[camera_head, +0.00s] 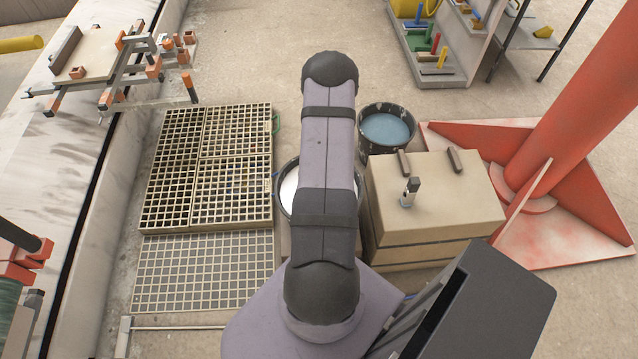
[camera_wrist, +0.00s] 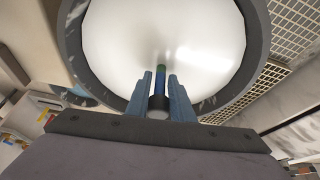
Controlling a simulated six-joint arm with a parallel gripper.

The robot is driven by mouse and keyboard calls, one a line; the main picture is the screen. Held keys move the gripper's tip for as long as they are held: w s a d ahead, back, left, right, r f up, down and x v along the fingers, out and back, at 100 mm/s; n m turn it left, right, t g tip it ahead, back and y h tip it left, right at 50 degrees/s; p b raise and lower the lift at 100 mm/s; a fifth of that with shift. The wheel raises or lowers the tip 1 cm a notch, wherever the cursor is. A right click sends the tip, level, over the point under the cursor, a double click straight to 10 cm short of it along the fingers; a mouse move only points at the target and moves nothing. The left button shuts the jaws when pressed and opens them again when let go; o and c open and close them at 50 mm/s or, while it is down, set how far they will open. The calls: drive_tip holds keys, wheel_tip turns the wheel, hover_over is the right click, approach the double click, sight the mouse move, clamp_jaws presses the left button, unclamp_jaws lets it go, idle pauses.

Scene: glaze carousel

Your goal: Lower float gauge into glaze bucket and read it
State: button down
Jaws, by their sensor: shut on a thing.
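In the wrist view my gripper (camera_wrist: 160,82) is shut on the float gauge (camera_wrist: 160,71), a slim dark stem with blue and green bands. The gauge points away from the camera toward the white surface in the glaze bucket (camera_wrist: 254,38), near the rim on my side. I cannot tell whether its tip touches the glaze. In the head view a dark bucket with white contents (camera_head: 288,190) shows beside my arm, partly hidden by it. My gripper and the gauge are hidden behind my arm there.
A second dark bucket with blue liquid (camera_head: 386,127) stands to the right. A tan box (camera_head: 440,205) with handles and a small fitting on top is close right of my arm. Floor grates (camera_head: 205,270) lie left. A red column base (camera_head: 580,215) stands far right.

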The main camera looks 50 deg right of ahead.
drive_tip(key=c, duration=1.5)
unclamp_jaws()
drive_tip(key=shift+o, duration=0.2)
drive_tip(key=v, duration=0.7)
drive_tip(key=shift+r+p, duration=0.15)
drive_tip(key=shift+p, duration=0.2)
drive_tip(key=shift+s, duration=0.1)
